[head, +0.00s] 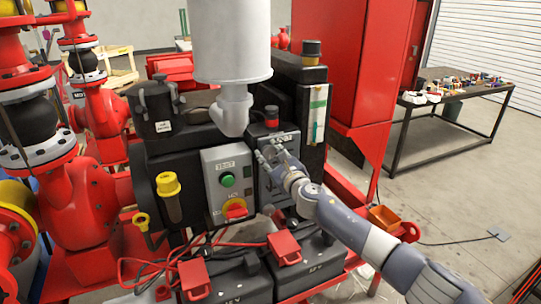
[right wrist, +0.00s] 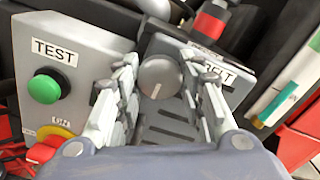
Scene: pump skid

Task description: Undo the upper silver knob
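The silver knob (right wrist: 160,77) is round, with a pale line on its face. It sits on the front of a grey control box (right wrist: 183,48) with louvre slots below it. My right gripper (head: 271,156) is at this box in the head view, where its fingers hide the knob. In the right wrist view the right gripper (right wrist: 163,88) is open, one finger on each side of the knob, with small gaps showing. I cannot tell how far the fingertips reach along it. No second silver knob is clear. My left gripper is not in view.
Left of the knob is a TEST box (head: 228,185) with a green button (head: 228,180) and a red-and-yellow switch (head: 235,209). Black batteries (head: 309,268) with red clamps lie below. A tool table (head: 450,100) stands right.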

